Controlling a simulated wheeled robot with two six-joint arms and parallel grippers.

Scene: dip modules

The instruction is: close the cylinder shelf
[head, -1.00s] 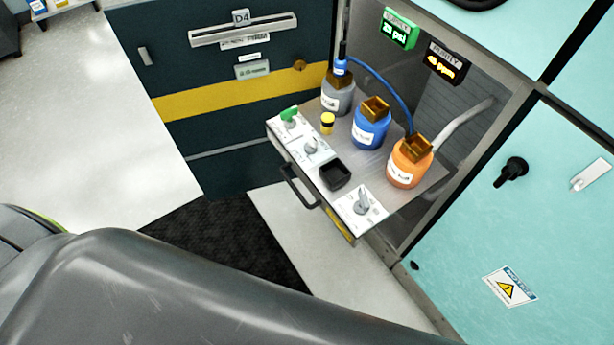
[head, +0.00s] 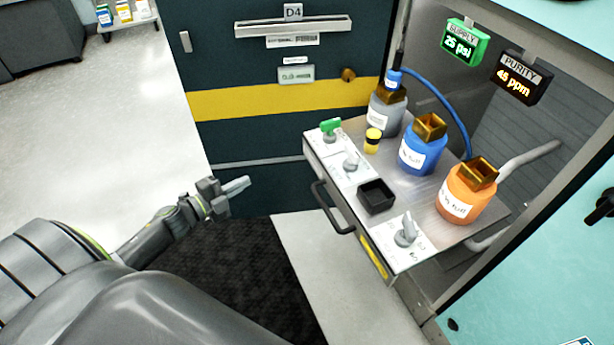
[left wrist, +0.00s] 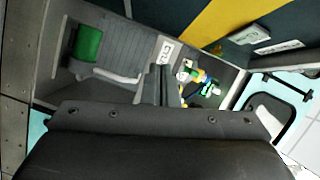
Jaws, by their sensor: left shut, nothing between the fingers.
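The cylinder shelf (head: 327,172) is a grey pull-out tray that stands out from its recess in the cabinet. Its front carries a green-handled valve, grey knobs, a black square cup and a dark bar handle (head: 330,212). A grey bottle (head: 386,114), a blue bottle (head: 421,150) and an orange bottle (head: 463,197) stand upright on it. My left gripper (head: 238,186) is shut and empty, to the left of the handle and apart from it. In the left wrist view the gripper's dark body (left wrist: 160,120) fills the lower part. My right gripper is not in view.
A dark cabinet (head: 250,70) with a yellow stripe stands behind. A green supply display (head: 465,42) and a purity display (head: 521,77) hang in the recess. A blue hose runs between bottles.

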